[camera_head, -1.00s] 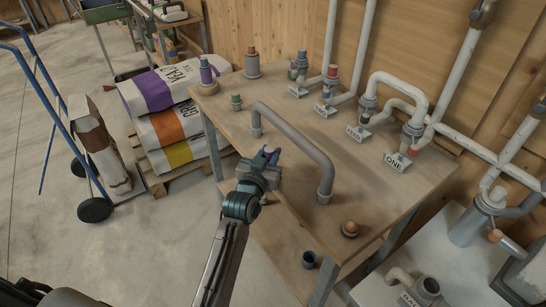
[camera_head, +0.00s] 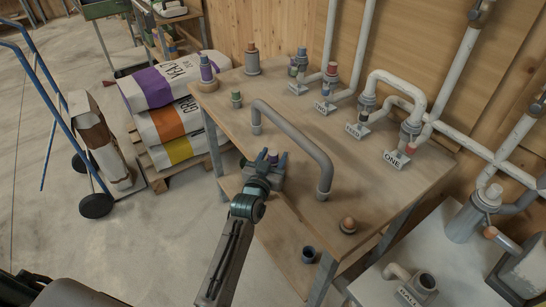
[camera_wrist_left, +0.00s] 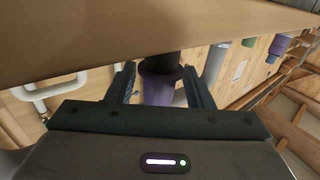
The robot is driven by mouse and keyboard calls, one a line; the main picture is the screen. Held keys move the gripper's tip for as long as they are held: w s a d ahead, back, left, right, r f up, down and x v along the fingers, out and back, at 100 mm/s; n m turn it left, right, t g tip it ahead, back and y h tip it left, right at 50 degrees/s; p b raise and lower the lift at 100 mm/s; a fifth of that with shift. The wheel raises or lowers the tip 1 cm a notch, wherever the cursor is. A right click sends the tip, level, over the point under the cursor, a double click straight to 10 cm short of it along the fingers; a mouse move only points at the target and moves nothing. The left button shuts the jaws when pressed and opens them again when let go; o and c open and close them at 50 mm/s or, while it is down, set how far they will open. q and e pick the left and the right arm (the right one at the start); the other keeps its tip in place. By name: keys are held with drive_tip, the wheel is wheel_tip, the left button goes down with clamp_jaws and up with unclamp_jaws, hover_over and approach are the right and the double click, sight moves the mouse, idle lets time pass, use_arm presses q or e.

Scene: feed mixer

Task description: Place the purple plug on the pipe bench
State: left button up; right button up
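The purple plug (camera_head: 273,157) is at the front edge of the wooden pipe bench (camera_head: 225,107), between the fingers of my left gripper (camera_head: 270,158). In the left wrist view the plug (camera_wrist_left: 160,88) shows a purple body and a darker part that meets the bench edge (camera_wrist_left: 90,50). The left gripper's fingers (camera_wrist_left: 160,90) stand apart on both sides of it, with a visible gap on each side. Whether the plug's foot rests fully on the bench is hard to tell. My right gripper is not in view.
A grey bent pipe (camera_head: 295,125) arches just right of the gripper. Labelled pipe sockets (camera_head: 395,158) line the back.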

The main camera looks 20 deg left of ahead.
use_arm(q)
drive_tip(key=shift+s+f+b, duration=0.15)
drive_tip(key=shift+s+b, duration=0.15)
drive_tip(key=shift+b, duration=0.1)
drive_tip(key=s+b, duration=0.3)
drive_tip(key=s, duration=0.7)
drive_tip(key=s+a+f+g, duration=0.2)
drive_tip(key=s+f+g, duration=0.15)
drive_tip(key=f, duration=0.85)
drive_tip(key=s+a+f+g, duration=0.15)
drive_tip(key=s+f, duration=0.25)
drive_tip(key=f, duration=0.9)
drive_tip(key=s+a+f+g, duration=0.2)
drive_tip(key=s+f+g, duration=0.15)
drive_tip(key=f, duration=0.85)
drive_tip(key=s+a+f+g+y, duration=0.1)
drive_tip(key=s+f+g, duration=0.1)
drive_tip(key=s+f, duration=0.7)
drive_tip(key=s+a+f+g, duration=0.2)
drive_tip(key=s+f+g, duration=0.1)
drive_tip(key=s+f, duration=0.6)
drive_tip(key=s+a+f+g, duration=0.1)
drive_tip(key=s+f, duration=0.2)
drive_tip(key=s, duration=0.5)
drive_tip(key=s+a+f+g, duration=0.2)
drive_tip(key=s+f, duration=0.1)
drive_tip(key=s, duration=0.6)
drive_tip(key=shift+f, duration=0.2)
